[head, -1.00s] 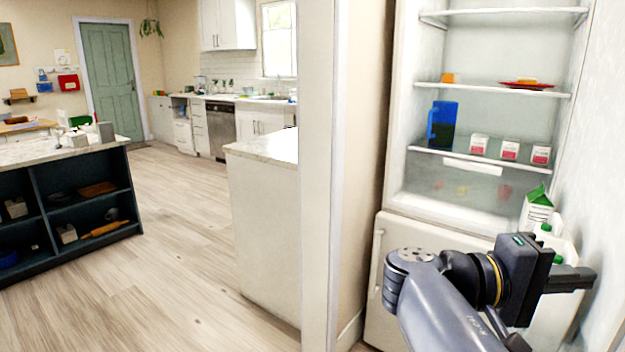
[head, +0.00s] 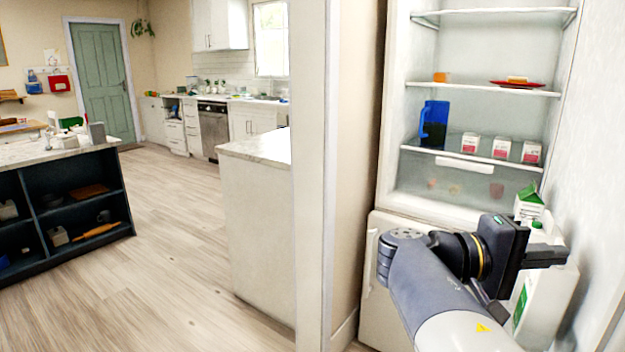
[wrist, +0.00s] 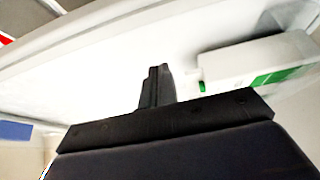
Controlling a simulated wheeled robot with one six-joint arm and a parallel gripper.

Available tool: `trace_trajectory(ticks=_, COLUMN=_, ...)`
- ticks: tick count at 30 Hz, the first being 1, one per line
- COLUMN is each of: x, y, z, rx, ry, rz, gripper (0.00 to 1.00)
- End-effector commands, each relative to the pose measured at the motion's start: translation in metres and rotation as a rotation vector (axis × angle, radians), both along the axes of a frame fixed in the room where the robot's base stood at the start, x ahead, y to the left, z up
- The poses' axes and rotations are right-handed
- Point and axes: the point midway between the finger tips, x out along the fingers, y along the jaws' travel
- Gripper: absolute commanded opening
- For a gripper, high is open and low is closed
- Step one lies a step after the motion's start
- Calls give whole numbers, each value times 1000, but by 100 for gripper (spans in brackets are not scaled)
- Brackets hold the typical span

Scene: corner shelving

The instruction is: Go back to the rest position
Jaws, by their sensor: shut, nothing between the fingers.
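My gripper (head: 546,257) shows at the right of the head view, in front of the open fridge (head: 445,205) and pointing right. Its fingers are together and hold nothing. In the wrist view the closed fingers (wrist: 155,88) stand up in the middle, with a white surface behind them. A white jug with a green label (head: 535,300) stands just beyond the gripper, partly hidden by it. A white container with a green marking (wrist: 255,65) lies to the right of the fingers in the wrist view. I cannot tell whether the gripper touches the jug.
A green-topped carton (head: 529,203) stands behind the gripper. Fridge shelves hold a blue pitcher (head: 433,124), small white-and-pink cartons (head: 501,147) and a red plate (head: 517,85). A wall edge (head: 312,180) is close on the left. Open floor (head: 185,230) lies beyond it.

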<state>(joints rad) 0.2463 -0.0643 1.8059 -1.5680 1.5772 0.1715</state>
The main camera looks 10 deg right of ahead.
Motion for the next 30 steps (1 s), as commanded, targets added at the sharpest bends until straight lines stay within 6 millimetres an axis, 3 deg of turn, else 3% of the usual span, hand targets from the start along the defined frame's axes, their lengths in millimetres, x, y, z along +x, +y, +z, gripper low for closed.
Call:
trace_trajectory(ticks=21, x=113, y=69, z=1, rx=-1, ry=3, rz=2, gripper=0)
trace_trajectory(ticks=30, x=128, y=103, z=0, rx=-1, ry=1, rz=1, gripper=0)
